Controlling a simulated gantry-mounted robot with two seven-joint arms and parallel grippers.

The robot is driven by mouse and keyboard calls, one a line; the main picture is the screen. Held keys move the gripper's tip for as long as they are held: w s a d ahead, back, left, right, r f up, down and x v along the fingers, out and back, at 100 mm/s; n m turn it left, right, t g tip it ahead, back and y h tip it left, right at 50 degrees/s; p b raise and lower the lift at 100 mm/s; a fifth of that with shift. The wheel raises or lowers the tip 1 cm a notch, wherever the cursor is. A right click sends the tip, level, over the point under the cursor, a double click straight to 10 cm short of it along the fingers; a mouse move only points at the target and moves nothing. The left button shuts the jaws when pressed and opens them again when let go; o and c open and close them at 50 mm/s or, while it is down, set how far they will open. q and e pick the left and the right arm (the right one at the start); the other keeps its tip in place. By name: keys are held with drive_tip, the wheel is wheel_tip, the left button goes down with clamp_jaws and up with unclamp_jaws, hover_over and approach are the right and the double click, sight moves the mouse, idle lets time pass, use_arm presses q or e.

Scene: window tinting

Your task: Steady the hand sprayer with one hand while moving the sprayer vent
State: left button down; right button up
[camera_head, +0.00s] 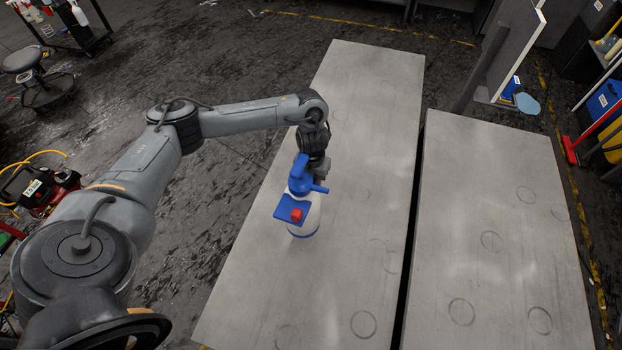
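The hand sprayer (306,219) stands upright on the left grey table. It has a white body, a blue top with a pump handle, and a blue base. A small red part (297,215), which may be the vent, sits on the blue top, on the side toward the camera. My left arm reaches in from the left, and its gripper (320,172) points down right behind the sprayer. The sprayer's top hides most of the fingers, so I cannot tell whether they are open, shut or touching it. My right gripper is not in view.
The left table (370,110) is otherwise bare, and so is the right table (490,200). A narrow dark gap separates them. An upright panel (512,50) stands at the right table's far end. A stool (35,75) and red machine (40,188) are on the floor at left.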

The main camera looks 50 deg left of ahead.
use_arm(q)
drive_tip(key=shift+w+m, duration=0.15)
drive_tip(key=shift+m, duration=0.15)
drive_tip(key=a+f+b, duration=0.6)
drive_tip(key=a+f, duration=0.4)
drive_tip(key=a, duration=0.1)
drive_tip(key=shift+s+a+f+b, duration=0.15)
drive_tip(key=shift+s+a+b, duration=0.2)
drive_tip(key=shift+f, duration=0.3)
idle(0.9)
idle(0.6)
